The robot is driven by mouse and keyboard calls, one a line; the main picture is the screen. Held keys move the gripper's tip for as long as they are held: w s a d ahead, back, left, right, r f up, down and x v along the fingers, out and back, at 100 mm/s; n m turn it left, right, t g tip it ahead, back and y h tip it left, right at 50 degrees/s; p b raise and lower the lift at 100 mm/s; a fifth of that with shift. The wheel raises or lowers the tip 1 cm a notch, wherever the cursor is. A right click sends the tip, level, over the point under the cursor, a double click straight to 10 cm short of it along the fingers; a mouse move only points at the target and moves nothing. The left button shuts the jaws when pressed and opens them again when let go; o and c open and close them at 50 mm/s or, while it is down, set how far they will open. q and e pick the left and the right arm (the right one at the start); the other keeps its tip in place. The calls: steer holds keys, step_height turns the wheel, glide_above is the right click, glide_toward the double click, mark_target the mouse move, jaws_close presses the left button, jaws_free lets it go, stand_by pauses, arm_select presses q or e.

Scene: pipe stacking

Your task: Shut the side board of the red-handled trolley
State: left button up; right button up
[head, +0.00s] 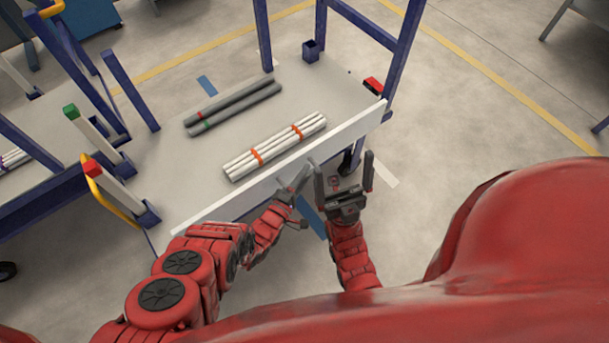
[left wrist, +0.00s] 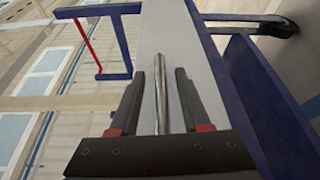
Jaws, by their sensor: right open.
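The white side board (head: 232,200) runs along the near long side of the trolley (head: 167,185); I cannot tell its exact tilt. Red blocks mark this trolley at a near-left post (head: 92,169) and at the far right (head: 373,86). My left gripper (head: 300,178) is at the board's outer face, near its middle. In the left wrist view its fingers (left wrist: 160,95) stand apart, with a metal bar (left wrist: 160,75) between them and gaps on both sides. The board (left wrist: 175,35) shows behind the bar. My right gripper (head: 343,175) is open and empty, just right of the left one.
On the trolley bed lie a bundle of white pipes (head: 275,146) with orange bands and some grey pipes (head: 233,108). A second blue-framed trolley with a green-topped post (head: 71,111) stands close on the left. The floor (head: 475,110) to the right is clear.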

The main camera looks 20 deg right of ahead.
arm_select(q)
steer(key=p+v, duration=0.4)
steer(key=v, duration=1.3)
steer(key=shift+a, duration=0.15)
steer(key=shift+s+f, duration=0.1)
